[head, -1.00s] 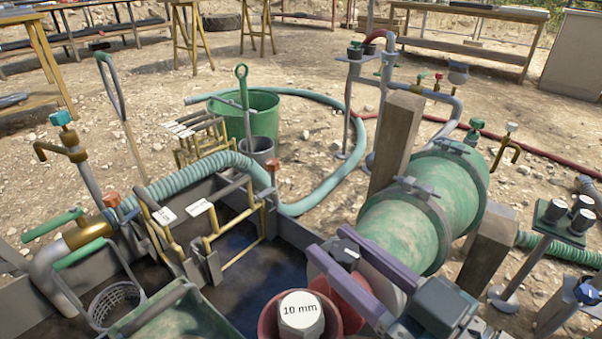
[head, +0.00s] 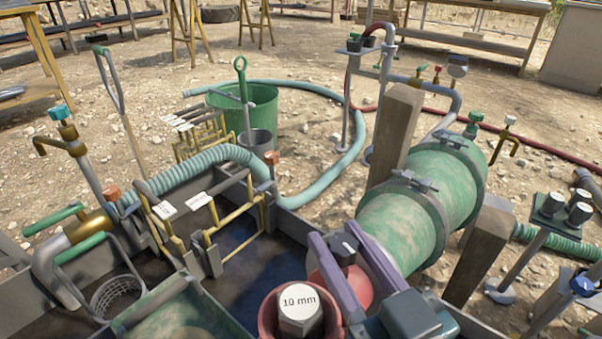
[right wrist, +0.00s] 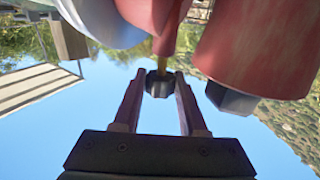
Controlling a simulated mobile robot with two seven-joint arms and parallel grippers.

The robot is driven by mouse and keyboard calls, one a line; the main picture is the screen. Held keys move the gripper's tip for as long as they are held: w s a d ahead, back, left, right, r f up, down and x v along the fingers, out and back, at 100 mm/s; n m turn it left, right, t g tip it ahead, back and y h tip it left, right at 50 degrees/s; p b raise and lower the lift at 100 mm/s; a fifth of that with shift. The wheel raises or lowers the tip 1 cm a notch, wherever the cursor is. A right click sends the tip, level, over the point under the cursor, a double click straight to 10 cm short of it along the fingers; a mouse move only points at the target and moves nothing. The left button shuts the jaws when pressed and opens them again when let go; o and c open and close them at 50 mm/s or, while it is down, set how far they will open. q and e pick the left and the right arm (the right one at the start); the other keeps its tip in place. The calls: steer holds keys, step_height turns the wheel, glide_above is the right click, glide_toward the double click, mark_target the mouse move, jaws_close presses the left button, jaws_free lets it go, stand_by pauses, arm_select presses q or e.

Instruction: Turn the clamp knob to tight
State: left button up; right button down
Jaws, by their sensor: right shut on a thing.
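The clamp knob (head: 343,247), dark with a pale mark on top, sits in front of the green drum (head: 405,215). My right gripper (head: 334,244) has its two purple fingers on either side of the knob and is shut on it. In the right wrist view the dark knob (right wrist: 160,84) is between the fingertips (right wrist: 159,88), on a short brass-coloured stem under a red part. The fingers hide part of the knob's sides in the head view. My left gripper is not in view.
A red cup (head: 277,322) with a hexagonal piece marked "10 mm" (head: 299,301) stands close left of my right gripper. Wooden posts (head: 398,135) flank the drum. The muddy tank (head: 240,245) with yellow frames lies left. A stand with dark-sided cups (head: 552,207) is at right.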

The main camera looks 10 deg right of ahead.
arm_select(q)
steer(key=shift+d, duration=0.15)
arm_select(e)
steer(key=shift+c, duration=2.2)
jaws_free()
steer(key=shift+y, duration=0.3)
